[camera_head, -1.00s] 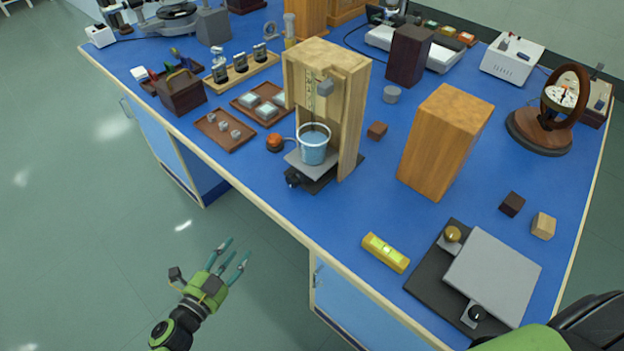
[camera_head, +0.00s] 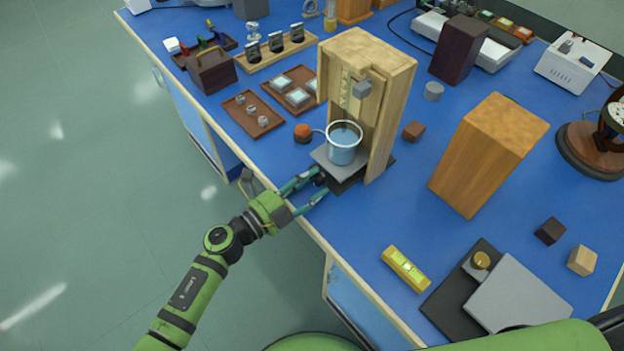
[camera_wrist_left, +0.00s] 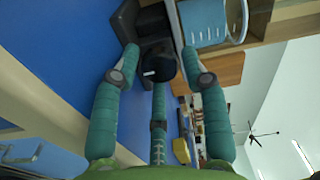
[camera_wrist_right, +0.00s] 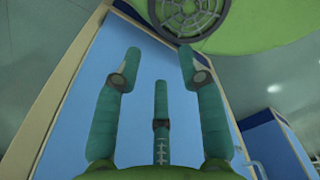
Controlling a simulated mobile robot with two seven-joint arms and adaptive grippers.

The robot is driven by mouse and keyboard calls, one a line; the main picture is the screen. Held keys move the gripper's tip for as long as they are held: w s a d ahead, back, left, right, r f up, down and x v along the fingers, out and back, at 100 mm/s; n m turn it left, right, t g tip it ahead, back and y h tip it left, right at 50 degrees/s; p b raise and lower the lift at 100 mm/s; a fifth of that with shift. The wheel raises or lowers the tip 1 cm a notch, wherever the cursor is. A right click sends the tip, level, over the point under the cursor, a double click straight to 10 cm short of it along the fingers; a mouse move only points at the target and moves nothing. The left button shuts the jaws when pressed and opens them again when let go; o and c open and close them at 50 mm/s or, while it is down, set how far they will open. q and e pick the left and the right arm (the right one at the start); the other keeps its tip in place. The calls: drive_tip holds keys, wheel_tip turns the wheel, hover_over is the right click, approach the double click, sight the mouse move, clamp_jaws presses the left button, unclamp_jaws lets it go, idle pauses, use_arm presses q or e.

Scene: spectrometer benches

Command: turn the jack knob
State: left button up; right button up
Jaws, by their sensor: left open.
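The jack, a grey platform on a dark base (camera_head: 343,186), stands near the bench's front edge under a wooden frame. Its black knob (camera_wrist_left: 157,68) faces the front, with a small white mark on it. In the left wrist view the knob lies between the fingers of my left gripper (camera_wrist_left: 160,56), which are open around it; contact cannot be told. In the head view my left gripper (camera_head: 318,181) reaches over the edge and largely hides the knob. A blue beaker (camera_head: 343,147) stands on the platform. My right gripper (camera_wrist_right: 158,70) is open and empty before a blue cabinet front.
The wooden frame (camera_head: 385,100) rises around the platform. An orange-red knob-like object (camera_head: 303,132) sits just left of it. A yellow level (camera_head: 405,268) and a grey plate on a black base (camera_head: 520,295) lie to the right. Blue bench top is clear between them.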

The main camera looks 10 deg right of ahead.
use_arm(q)
drive_tip(key=shift+w+d, duration=0.15)
drive_tip(key=shift+d, duration=0.1)
use_arm(e)
drive_tip(key=shift+w+d, duration=0.1)
drive_tip(key=shift+w, duration=0.15)
drive_tip(key=shift+d, duration=0.1)
use_arm(q)
drive_tip(key=c, duration=0.9)
drive_tip(key=shift+f+m+b, duration=0.15)
drive_tip(key=shift+m+b, duration=0.45)
drive_tip(key=shift+m, duration=0.6)
drive_tip(key=shift+m+b, duration=0.3)
drive_tip(key=shift+m, duration=0.7)
use_arm(e)
drive_tip(key=shift+w+d+f, duration=0.1)
drive_tip(key=shift+d+f, duration=0.15)
drive_tip(key=shift+f, duration=0.55)
